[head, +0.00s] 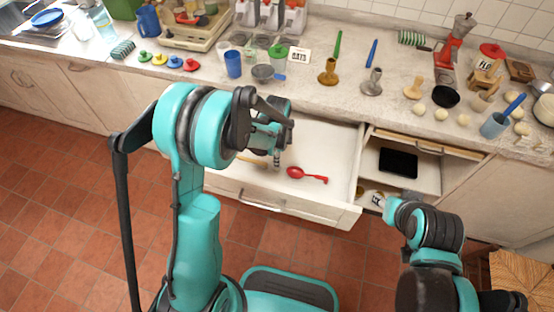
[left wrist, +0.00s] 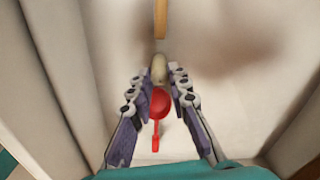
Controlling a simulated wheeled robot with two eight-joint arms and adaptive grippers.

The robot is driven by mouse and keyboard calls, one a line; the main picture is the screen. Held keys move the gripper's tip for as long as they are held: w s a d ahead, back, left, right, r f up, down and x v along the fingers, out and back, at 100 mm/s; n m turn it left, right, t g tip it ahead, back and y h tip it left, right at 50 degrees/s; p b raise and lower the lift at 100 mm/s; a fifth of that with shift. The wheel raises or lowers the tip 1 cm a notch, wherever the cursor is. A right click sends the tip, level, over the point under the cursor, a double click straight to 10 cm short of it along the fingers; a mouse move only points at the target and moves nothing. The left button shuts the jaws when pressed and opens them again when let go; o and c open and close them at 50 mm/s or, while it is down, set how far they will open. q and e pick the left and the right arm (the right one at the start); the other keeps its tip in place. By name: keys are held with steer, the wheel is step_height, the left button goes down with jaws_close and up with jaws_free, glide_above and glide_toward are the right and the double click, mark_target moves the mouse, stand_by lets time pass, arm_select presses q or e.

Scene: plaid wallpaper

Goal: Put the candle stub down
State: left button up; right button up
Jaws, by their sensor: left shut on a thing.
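The candle stub (left wrist: 159,68) is a small pale, rounded piece between my left gripper's fingertips in the left wrist view. My left gripper (left wrist: 159,82) is shut on it. In the head view my left gripper (head: 276,160) points down over the open drawer (head: 335,140); the stub is hard to make out there. Below the gripper the drawer floor is pale and mostly bare. I cannot tell how far above the floor the stub is.
A red ladle (head: 307,175) lies in the drawer, right of the gripper; it also shows in the left wrist view (left wrist: 157,106). A wooden strip (left wrist: 160,18) lies ahead. A compartment to the right holds a black box (head: 398,162). The worktop behind carries candlesticks (head: 328,73), cups and kitchenware.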

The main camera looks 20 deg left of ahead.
arm_select(q)
steer(key=shift+f, duration=0.1)
steer(key=o, duration=0.8)
steer(key=shift+o, duration=0.2)
steer(key=shift+r, duration=0.2)
step_height(320, 180, up, 11)
steer(key=p, duration=0.5)
steer(key=s+a+r+n+t, duration=0.1)
steer(key=s+r+n+t, duration=0.2)
steer(key=s+r+n, duration=0.3)
steer(key=s+a+r+n+t, duration=0.2)
steer(key=s+r+n+t, duration=0.2)
steer(key=s+n, duration=0.5)
steer(key=v, duration=0.3)
